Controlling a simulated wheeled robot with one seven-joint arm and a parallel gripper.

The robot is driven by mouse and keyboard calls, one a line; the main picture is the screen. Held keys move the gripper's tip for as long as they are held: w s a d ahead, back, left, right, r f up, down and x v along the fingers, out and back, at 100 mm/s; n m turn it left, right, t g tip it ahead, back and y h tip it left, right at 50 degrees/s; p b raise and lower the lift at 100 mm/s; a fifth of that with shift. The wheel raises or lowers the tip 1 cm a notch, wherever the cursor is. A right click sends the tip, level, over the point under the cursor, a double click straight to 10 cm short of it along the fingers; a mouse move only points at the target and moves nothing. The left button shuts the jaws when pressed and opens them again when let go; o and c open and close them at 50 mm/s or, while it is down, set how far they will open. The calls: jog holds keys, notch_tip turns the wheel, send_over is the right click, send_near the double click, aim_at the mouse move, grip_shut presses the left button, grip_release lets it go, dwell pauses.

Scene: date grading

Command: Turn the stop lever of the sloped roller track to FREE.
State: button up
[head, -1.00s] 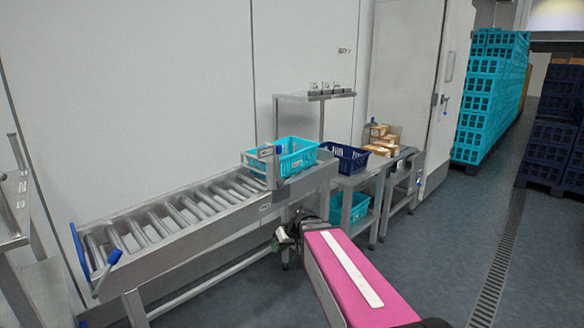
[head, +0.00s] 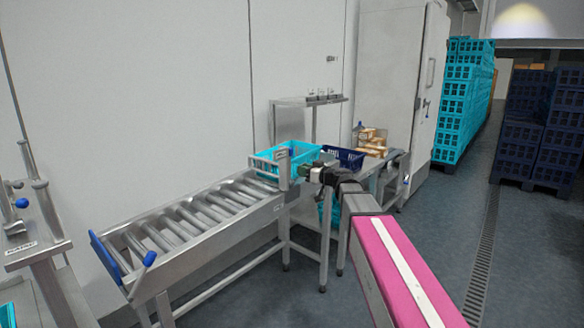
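The sloped roller track (head: 214,256) runs from the left front up to the middle, with bare grey rollers. A metal stop frame (head: 284,172) with a small label stands across its upper end, in front of a turquoise crate (head: 304,151). I cannot make out a stop lever or its FREE marking there; my gripper may hide it. My gripper (head: 306,172) is at the upper end, just right of the stop frame; whether it touches anything is unclear. Its fingers are dark and too small to read. Blue-tipped parts (head: 149,259) are at the track's lower end.
A navy crate (head: 346,158) and cartons (head: 372,140) stand behind my gripper. A metal stand with a blue knob (head: 21,203) is at the left edge. Stacked turquoise crates (head: 462,105) and navy crates (head: 527,130) stand at the right. The floor between is clear.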

jog(key=x, duration=0.8)
jog(key=shift+a, duration=0.1)
grip_shut()
